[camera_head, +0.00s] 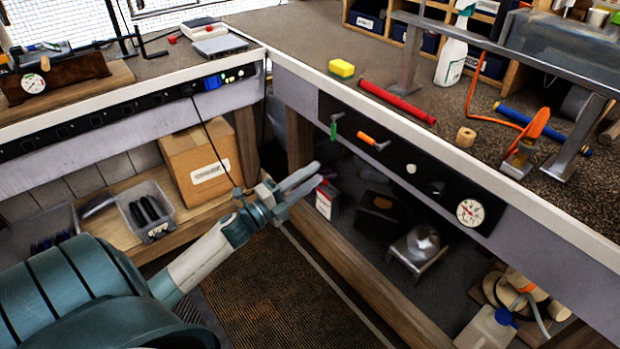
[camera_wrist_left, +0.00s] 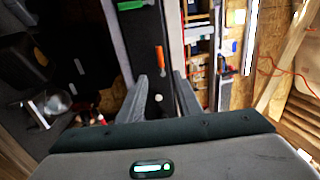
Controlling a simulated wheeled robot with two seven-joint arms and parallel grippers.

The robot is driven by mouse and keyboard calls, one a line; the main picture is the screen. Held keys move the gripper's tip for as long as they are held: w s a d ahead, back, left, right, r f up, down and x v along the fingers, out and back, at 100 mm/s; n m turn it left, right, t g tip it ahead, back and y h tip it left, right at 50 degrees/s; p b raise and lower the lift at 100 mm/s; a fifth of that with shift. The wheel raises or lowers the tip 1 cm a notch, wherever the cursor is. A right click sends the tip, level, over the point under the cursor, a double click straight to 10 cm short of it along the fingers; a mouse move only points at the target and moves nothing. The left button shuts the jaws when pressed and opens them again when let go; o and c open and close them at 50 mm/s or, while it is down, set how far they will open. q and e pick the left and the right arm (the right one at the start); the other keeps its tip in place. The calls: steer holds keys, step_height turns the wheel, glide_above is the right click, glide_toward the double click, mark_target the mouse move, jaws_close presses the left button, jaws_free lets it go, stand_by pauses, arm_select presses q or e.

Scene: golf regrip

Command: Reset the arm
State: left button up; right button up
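My left gripper (camera_head: 303,180) reaches in from the left and hangs in the air in front of the corner between the two benches, below the bench tops. In the left wrist view its two fingers (camera_wrist_left: 160,90) stand apart with a gap between them and nothing held. My right gripper is in neither view. The right bench's front panel carries a green-handled valve (camera_head: 336,122), an orange-handled valve (camera_head: 372,141) and a pressure gauge (camera_head: 469,212).
A cardboard box (camera_head: 199,161) and a grey bin (camera_head: 147,211) stand on the left shelf. A wooden beam (camera_head: 350,262) runs low nearby.

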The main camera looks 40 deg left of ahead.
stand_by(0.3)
